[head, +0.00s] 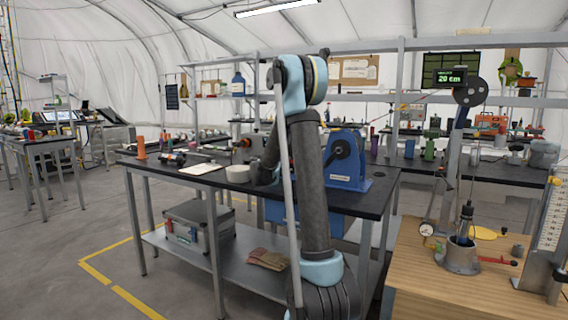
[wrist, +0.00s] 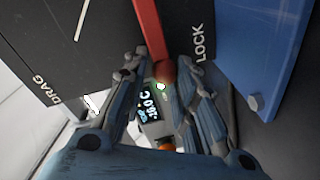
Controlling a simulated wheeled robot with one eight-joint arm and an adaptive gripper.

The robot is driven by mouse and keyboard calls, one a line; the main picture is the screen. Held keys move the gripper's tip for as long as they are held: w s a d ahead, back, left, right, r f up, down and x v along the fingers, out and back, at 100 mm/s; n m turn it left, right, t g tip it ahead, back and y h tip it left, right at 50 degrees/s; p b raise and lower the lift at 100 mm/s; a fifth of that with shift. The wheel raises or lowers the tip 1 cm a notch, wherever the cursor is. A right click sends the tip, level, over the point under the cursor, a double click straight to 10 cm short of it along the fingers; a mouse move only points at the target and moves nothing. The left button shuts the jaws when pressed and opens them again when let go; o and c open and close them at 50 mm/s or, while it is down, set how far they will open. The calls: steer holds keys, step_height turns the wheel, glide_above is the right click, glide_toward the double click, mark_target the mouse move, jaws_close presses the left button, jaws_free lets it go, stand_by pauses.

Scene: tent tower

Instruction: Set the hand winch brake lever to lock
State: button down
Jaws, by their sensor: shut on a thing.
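The hand winch (head: 350,178) is blue and stands on the dark bench in the head view, partly behind my arm. In the wrist view its blue side plate (wrist: 262,50) is at right, beside a dark panel marked DRAG at left and LOCK at right. The red brake lever (wrist: 149,30) comes down from the top and ends in a round red knob. It lies nearer the LOCK mark than the DRAG mark. My gripper (wrist: 163,80) is shut on the lever at its knob end. In the head view my arm hides the lever and grasp.
A small device with a lit display (wrist: 151,107) shows between my fingers. A wooden table (head: 440,285) with a gauge stands at right. Floor is clear at left.

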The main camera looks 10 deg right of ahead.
steer(key=shift+s+f, duration=0.15)
steer(key=shift+f, duration=0.1)
steer(key=c, duration=1.6)
jaws_free()
steer(key=shift+o, duration=0.8)
steer(key=shift+w+a+f, duration=0.1)
steer(key=shift+w+f, duration=0.2)
steer(key=shift+f, duration=0.05)
steer(key=shift+s+r, duration=0.1)
steer(key=shift+r, duration=0.1)
steer(key=v, duration=1.1)
steer(key=shift+s+a+r, duration=0.1)
steer(key=shift+s, duration=0.3)
